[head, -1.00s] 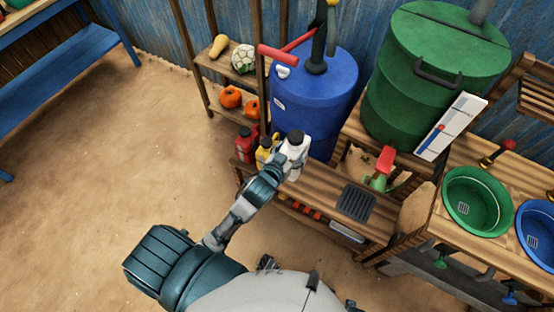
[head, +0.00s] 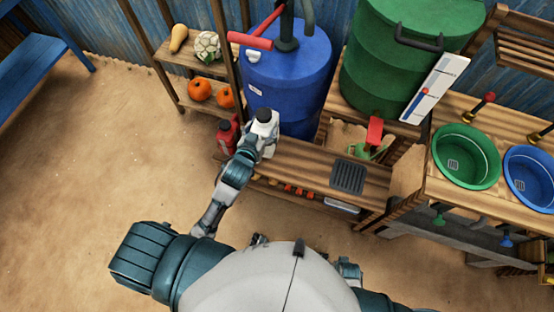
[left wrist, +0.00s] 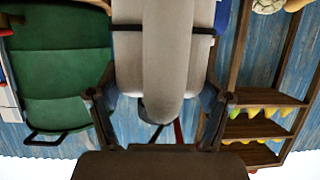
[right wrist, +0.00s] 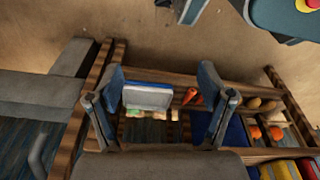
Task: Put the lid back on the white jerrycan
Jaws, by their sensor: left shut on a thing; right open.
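The white jerrycan (head: 268,129) stands at the left end of the low wooden bench in the head view, in front of the blue barrel. A round black part shows on its top; I cannot tell whether it is a lid or the mouth. My left gripper (head: 250,146) is shut on the jerrycan. In the left wrist view the pale jerrycan (left wrist: 165,45) fills the space between my left fingers (left wrist: 160,88), and a dark part shows behind its rounded handle. My right gripper (right wrist: 162,70) is open and empty. I cannot make out a separate lid.
A red can (head: 227,133) stands left of the jerrycan. The blue barrel (head: 290,80) is close behind. A dark grate (head: 348,177) lies on the bench to the right. Green (head: 466,156) and blue (head: 530,175) basins are further right. Bare ground lies at left.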

